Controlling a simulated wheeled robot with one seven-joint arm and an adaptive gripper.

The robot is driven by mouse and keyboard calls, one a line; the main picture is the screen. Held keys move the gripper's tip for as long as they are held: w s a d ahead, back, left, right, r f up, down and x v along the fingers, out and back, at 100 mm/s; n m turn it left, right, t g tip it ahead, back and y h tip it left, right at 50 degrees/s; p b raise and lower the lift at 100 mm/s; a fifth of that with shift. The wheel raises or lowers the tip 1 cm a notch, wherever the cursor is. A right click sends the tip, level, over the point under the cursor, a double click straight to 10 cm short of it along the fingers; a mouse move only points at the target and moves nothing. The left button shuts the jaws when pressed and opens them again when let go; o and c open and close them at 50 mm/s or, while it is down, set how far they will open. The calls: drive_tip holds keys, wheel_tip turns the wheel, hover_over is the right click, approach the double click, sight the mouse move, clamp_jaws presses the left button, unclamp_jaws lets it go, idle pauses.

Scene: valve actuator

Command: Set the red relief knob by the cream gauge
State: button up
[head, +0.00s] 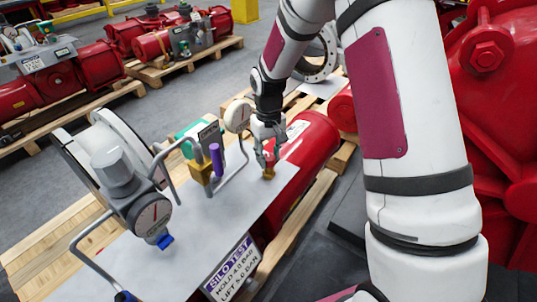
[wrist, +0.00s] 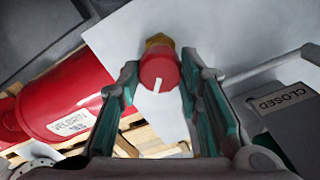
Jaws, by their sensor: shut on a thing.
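The red relief knob (wrist: 159,70) has a white pointer line and sits on a brass fitting (wrist: 160,43) on the grey plate. In the wrist view the line points down and slightly left. My gripper (wrist: 160,82) has its teal-padded fingers around the knob, one on each side, and is shut on it. In the head view my gripper (head: 269,152) reaches down to the brass fitting (head: 268,172), and the knob is mostly hidden by the fingers. The cream gauge (head: 238,115) stands just left of my gripper; its face is too small to read.
A purple-handled valve (head: 216,160), bent grey pipes and a large gauge (head: 153,216) stand on the plate (head: 190,255) to the left. A "SILO TEST" sign (head: 232,268) hangs at its front edge. A "CLOSED" label (wrist: 282,102) shows at right in the wrist view. A red cylinder (head: 305,150) lies behind.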

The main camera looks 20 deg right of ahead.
sight(268, 157)
drive_tip(key=o, duration=1.1)
drive_tip(key=shift+o, duration=0.2)
wheel_tip(268, 157, up, 12)
